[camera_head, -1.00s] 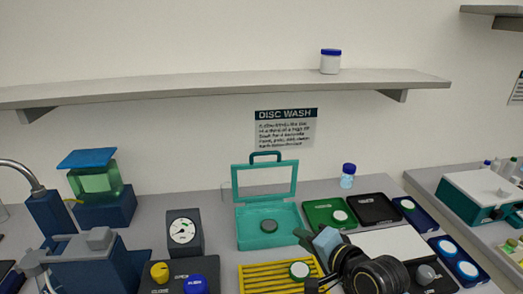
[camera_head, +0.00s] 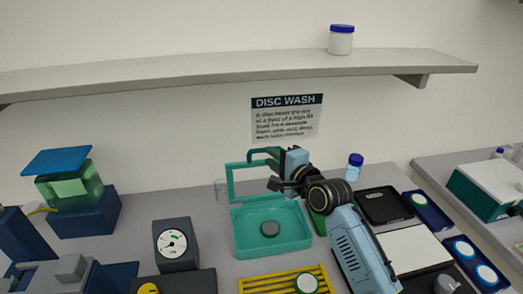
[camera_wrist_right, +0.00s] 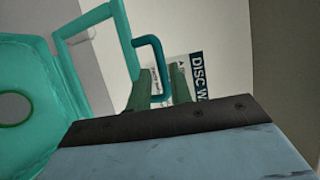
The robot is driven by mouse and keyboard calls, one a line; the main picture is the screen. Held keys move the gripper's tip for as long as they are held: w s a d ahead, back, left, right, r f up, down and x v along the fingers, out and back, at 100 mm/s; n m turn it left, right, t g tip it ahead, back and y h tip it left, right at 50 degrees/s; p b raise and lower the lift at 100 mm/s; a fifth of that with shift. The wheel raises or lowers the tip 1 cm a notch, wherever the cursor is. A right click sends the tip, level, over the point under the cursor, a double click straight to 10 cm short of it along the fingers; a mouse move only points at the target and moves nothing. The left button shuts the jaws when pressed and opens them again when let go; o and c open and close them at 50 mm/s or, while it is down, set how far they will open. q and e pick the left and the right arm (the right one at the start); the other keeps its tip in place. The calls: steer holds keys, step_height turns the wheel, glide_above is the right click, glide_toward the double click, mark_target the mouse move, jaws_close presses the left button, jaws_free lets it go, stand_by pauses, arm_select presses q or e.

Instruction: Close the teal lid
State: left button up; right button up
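The teal lid (camera_head: 231,184) is a hollow frame standing open, roughly upright, at the back of the teal case (camera_head: 256,247). A dark grey-green disc (camera_head: 270,229) lies in the case. The lid's handle (camera_head: 252,153) is at its top and also shows in the right wrist view (camera_wrist_right: 157,62). My right gripper (camera_head: 270,160) is at the lid's upper right and covers part of it. In the right wrist view its two fingers (camera_wrist_right: 160,87) are apart, with one side of the handle seen between them; contact cannot be told. My left gripper is not in view.
A yellow rack (camera_head: 262,285) stands in front of the case. A dial gauge (camera_head: 172,244) is to its left. A blue-capped bottle (camera_head: 353,169) and black tray (camera_head: 384,206) are to the right. A shelf (camera_head: 230,79) hangs above. A disc wash sign (camera_head: 287,117) is behind.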

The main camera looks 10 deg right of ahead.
mark_target(262, 151)
steer(key=x, duration=0.5)
steer(key=shift+w+a, duration=0.1)
steer(key=shift+w, duration=0.15)
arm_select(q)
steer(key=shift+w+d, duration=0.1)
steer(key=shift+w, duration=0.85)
arm_select(e)
jaws_close()
